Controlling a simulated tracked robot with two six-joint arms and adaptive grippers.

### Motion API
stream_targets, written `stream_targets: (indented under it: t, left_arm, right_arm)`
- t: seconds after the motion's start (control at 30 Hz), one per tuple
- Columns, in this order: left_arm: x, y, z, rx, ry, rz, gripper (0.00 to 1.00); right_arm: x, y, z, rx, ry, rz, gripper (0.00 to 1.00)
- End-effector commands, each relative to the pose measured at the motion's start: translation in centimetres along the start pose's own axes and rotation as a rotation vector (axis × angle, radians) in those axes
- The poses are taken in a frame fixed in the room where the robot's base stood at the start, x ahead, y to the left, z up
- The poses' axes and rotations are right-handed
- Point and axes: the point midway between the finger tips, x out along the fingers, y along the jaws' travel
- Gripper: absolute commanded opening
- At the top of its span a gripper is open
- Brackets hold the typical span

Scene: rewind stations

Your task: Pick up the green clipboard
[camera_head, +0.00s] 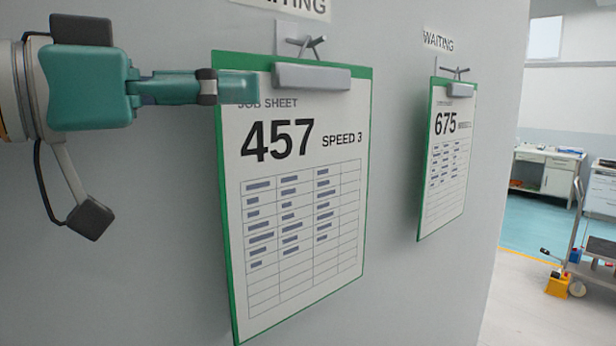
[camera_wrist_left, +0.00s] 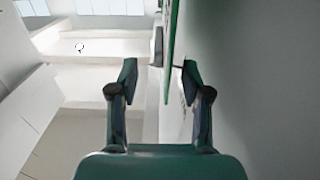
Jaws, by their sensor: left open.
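A green clipboard (camera_head: 300,180) with a job sheet reading 457, SPEED 3, hangs from a hook on the grey wall. A second green clipboard (camera_head: 446,160), reading 675, hangs farther right. My left gripper (camera_head: 236,90) is at the upper left edge of the 457 clipboard, with one finger in front of its sheet. In the left wrist view, the jaws (camera_wrist_left: 158,76) are open and the thin green clipboard edge (camera_wrist_left: 169,45) stands between the fingers, closer to the right one. The other finger is hidden in the head view. My right gripper is not in view.
The grey wall (camera_head: 130,230) is close behind the clipboards. WAITING labels (camera_head: 438,41) sit above the hooks. Beyond the wall's right end are a white cabinet (camera_head: 545,172), a trolley (camera_head: 597,240) and open floor.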

Motion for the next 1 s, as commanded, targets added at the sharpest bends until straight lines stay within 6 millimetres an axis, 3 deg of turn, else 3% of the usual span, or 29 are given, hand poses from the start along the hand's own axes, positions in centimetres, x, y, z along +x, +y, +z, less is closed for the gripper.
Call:
stream_targets:
  t: [0.23,0.5,0.83,1.0]
  left_arm:
    - [1.7,0.1,-0.1,0.0,-0.002,0.003,0.48]
    - [5.4,0.1,-0.1,0.0,-0.002,0.003,0.48]
    - [6.1,0.0,0.1,0.0,0.0,0.002,0.48]
    - [6.1,0.0,0.1,0.0,0.0,0.002,0.2]
  right_arm:
    - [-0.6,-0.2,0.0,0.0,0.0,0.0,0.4]
    - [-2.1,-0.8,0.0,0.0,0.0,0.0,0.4]
    - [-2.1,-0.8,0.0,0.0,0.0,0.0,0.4]
    - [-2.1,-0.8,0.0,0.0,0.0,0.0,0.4]
